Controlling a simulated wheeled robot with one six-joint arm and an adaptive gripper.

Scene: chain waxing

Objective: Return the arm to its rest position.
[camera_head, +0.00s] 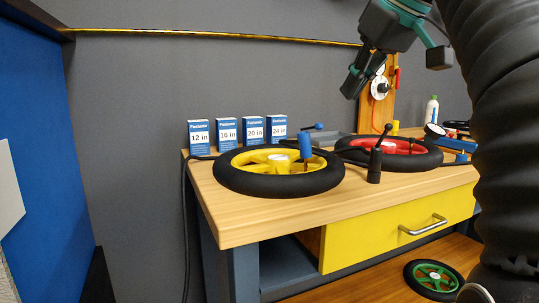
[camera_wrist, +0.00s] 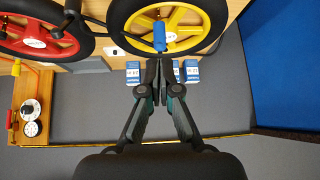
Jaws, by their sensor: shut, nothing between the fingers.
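My gripper (camera_head: 353,83) hangs in the air above and behind the workbench (camera_head: 258,222), at the upper right of the head view. Its fingers are together with nothing between them. In the wrist view my gripper (camera_wrist: 158,92) points toward the bench, its shut tips apparently over the row of small boxes. My dark ribbed arm fills the right side of the head view and hides part of the bench.
On the bench lie a yellow-rimmed wheel (camera_head: 231,183) and a red-rimmed wheel (camera_head: 433,157). Several blue-white boxes (camera_head: 199,136) stand along the back edge. A white bottle (camera_head: 431,110) stands at right. A green-rimmed wheel (camera_head: 410,278) lies below the yellow drawer (camera_head: 380,239). A blue panel (camera_head: 40,170) stands left.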

